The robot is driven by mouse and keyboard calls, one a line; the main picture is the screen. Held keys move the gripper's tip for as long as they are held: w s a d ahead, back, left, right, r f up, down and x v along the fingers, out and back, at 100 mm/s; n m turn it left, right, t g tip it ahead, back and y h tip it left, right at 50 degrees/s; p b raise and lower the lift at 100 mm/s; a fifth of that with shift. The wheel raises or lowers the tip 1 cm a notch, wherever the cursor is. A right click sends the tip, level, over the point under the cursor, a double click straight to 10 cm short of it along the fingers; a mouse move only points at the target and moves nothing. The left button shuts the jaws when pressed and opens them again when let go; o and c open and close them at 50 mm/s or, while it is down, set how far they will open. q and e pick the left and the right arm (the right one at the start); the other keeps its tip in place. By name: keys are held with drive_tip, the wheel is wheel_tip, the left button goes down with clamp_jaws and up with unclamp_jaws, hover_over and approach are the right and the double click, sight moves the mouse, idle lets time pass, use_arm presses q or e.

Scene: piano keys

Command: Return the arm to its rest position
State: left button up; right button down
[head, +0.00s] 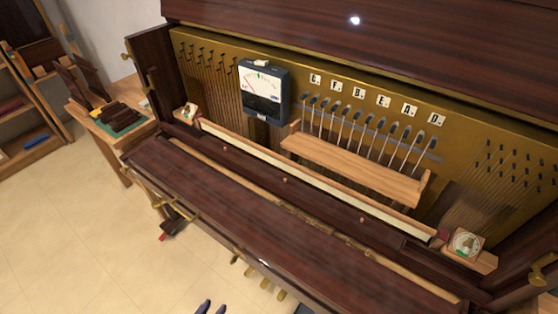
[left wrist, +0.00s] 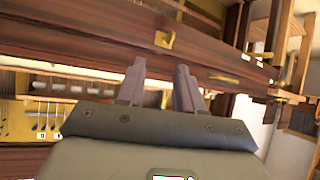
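My left gripper (head: 212,308) shows only as two dark fingertips at the bottom edge of the head view, in front of the piano. In the left wrist view my left gripper (left wrist: 158,85) has its two grey fingers apart, with nothing between them. It is open and empty. The upright piano (head: 230,200) fills most of the head view, its front opened to show a brass plate and strings. My right gripper is not in view.
A meter (head: 264,90) hangs on the brass plate, left of several letter tiles. A wooden rail (head: 350,168) sits below the tiles. A small wooden table (head: 125,130) with dark pieces stands at the left. Tiled floor (head: 70,230) is open at the lower left.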

use_arm(q)
drive_tip(key=s+a+r+g+y+p, duration=0.1)
drive_tip(key=s+a+r+g, duration=0.1)
drive_tip(key=s+g, duration=0.25)
drive_tip(key=s+a+r+g+y, duration=0.1)
drive_tip(key=s+a+g+y, duration=0.15)
drive_tip(key=s, duration=0.35)
wheel_tip(320, 180, up, 37)
drive_tip(key=p, duration=3.7)
wheel_tip(320, 180, down, 55)
drive_tip(key=b, duration=5.4)
drive_tip(key=shift+r+n+h+b, duration=0.2)
drive_tip(key=shift+n+h+b, duration=0.1)
drive_tip(key=shift+n+h, duration=0.15)
drive_tip(key=shift+w+r, duration=0.1)
drive_tip(key=shift+r, duration=0.05)
